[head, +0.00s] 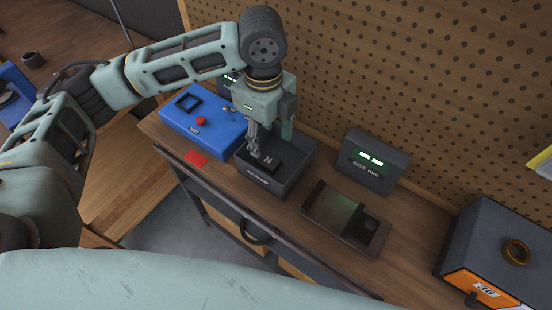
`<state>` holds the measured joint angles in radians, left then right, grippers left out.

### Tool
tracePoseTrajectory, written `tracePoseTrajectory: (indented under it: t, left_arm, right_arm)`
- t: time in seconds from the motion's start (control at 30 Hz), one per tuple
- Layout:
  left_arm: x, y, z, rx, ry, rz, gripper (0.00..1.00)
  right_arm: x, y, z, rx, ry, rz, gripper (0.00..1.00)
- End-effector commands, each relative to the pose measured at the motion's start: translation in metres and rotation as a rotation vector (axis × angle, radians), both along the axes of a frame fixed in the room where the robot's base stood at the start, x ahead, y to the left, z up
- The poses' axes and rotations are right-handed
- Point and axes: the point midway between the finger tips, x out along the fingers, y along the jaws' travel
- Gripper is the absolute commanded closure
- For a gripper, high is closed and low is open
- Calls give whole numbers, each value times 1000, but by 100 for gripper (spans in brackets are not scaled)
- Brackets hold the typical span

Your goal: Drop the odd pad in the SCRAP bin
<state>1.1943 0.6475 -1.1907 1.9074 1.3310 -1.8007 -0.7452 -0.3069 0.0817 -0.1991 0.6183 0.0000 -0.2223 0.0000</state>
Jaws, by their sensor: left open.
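The SCRAP bin (262,184) is a dark open tray with its name in pale letters on the front, standing on the wooden bench. A dark pad (268,161) with a pale number, seemingly 24, shows within the bin's walls. I cannot tell if it lies flat on the bin's floor. My left gripper (256,151) points down into the bin, open, with its fingertips at the pad's left end. Its fingers hide part of the bin's far left corner. My right gripper is not in view.
A blue case (203,124) with a red knob stands left of the bin, a red patch (196,158) before it. To the right are a dark plate (346,218), a lit SIZE mm display (374,161) and a dark-orange box (499,262). A pegboard (400,70) rises behind.

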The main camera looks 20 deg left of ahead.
Motion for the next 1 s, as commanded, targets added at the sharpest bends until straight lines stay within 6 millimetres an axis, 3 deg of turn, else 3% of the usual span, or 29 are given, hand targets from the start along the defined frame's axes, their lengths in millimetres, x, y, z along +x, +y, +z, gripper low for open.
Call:
tracePoseTrajectory:
  t: [0.33, 0.8, 1.0]
  left_arm:
    - [1, 0, 10, -1, -2, 0, 49]
    - [1, 0, 102, 0, -2, 0, 49]
    - [1, 0, 118, 1, 0, 0, 49]
  right_arm:
    - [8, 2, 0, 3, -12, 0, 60]
    - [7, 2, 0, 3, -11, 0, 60]
    - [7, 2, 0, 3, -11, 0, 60]
